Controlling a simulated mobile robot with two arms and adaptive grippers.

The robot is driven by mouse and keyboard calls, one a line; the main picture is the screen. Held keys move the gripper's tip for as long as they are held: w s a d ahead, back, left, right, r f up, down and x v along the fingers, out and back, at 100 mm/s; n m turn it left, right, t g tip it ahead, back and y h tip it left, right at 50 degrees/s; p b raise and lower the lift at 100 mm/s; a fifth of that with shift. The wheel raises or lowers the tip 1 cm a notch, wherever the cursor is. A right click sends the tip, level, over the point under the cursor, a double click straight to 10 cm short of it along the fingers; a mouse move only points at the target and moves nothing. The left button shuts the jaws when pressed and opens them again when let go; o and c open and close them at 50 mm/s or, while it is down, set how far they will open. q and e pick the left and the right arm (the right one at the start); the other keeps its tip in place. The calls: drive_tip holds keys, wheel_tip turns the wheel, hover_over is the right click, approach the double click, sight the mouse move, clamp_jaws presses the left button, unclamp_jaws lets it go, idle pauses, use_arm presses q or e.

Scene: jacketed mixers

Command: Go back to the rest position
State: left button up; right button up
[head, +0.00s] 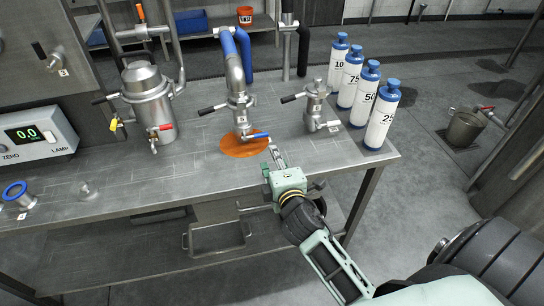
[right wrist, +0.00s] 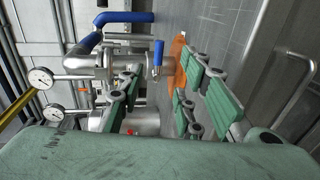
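My right gripper (head: 277,158) reaches over the front of the metal bench (head: 200,187). Its fingers stand apart with nothing between them in the right wrist view (right wrist: 163,88). Ahead of it is a valve with a blue lever (head: 257,136) under a curved pipe, above an orange round patch (head: 240,149) on the bench. The blue lever also shows in the right wrist view (right wrist: 158,53). In the head view the fingertips appear close to the lever; I cannot tell whether they touch. My left gripper is not in view.
A jacketed steel vessel (head: 147,99) with red and yellow handles stands on the left. A small steel fitting (head: 314,107) and several blue-capped bottles (head: 381,118) stand on the right. A display box (head: 38,137) is far left. The floor (head: 425,185) right of the bench is open.

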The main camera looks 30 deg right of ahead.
drive_tip(key=s+a+f+m+g+y, duration=0.2)
drive_tip(key=s+a+f+m+g, duration=0.15)
drive_tip(key=s, duration=0.65)
drive_tip(key=s+a+f+m+g+y, duration=0.1)
drive_tip(key=s+a+f+m+g, duration=0.3)
drive_tip(key=s, duration=0.5)
drive_tip(key=s+a+f+m+g+y, duration=0.2)
drive_tip(key=s+m+g, duration=0.25)
drive_tip(key=s, duration=0.55)
wheel_tip(320, 180, down, 26)
drive_tip(key=g, duration=0.1)
drive_tip(key=s+d+f+g, duration=0.1)
drive_tip(key=s+d+f, duration=0.2)
drive_tip(key=s+f, duration=1.3)
drive_tip(key=shift+s+f+h, duration=0.25)
drive_tip(key=shift+s+h, duration=0.05)
drive_tip(key=shift+s, duration=0.65)
